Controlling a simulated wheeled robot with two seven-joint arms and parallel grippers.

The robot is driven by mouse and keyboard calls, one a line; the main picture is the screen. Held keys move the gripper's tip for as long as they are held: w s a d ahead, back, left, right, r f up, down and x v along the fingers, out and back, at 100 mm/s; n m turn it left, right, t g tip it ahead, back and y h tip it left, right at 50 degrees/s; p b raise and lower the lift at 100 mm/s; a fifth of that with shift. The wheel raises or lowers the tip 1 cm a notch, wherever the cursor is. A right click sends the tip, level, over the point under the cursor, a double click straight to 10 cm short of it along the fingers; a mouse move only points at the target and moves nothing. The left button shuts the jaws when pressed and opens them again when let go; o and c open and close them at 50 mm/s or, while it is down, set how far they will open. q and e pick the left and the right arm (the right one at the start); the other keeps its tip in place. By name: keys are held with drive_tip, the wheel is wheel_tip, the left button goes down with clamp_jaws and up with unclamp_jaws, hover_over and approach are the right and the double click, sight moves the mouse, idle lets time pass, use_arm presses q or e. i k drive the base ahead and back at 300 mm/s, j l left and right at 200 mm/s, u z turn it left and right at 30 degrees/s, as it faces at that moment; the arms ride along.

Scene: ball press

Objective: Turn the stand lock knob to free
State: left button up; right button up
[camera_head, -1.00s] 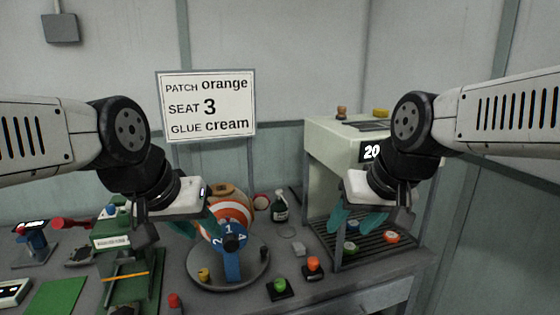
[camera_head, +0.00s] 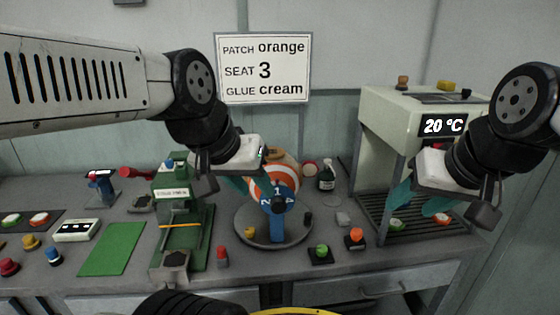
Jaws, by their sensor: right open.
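The stand (camera_head: 245,238) has a round grey base. It carries an orange and white ball (camera_head: 262,187) behind a blue numbered dial (camera_head: 277,228) with a black knob (camera_head: 278,204) at its centre. A small yellow knob (camera_head: 249,232) and a small dark knob (camera_head: 308,218) sit on the base; I cannot tell which is the lock knob. My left gripper (camera_head: 240,184) hangs beside the ball at its upper left, apart from the knobs; its finger gap is unclear. My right gripper (camera_head: 418,202) is open and empty in front of the press.
The press (camera_head: 385,120) stands at right, showing 20 °C. A green device (camera_head: 185,235) stands left of the stand. Green (camera_head: 321,250) and orange (camera_head: 355,236) buttons and a red-topped piece (camera_head: 222,254) lie near the front edge.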

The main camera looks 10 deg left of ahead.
sight(250, 232)
drive_tip(key=l+u, duration=0.3)
drive_tip(key=u, duration=0.15)
drive_tip(key=l+u, duration=0.65)
drive_tip(key=u, duration=0.25)
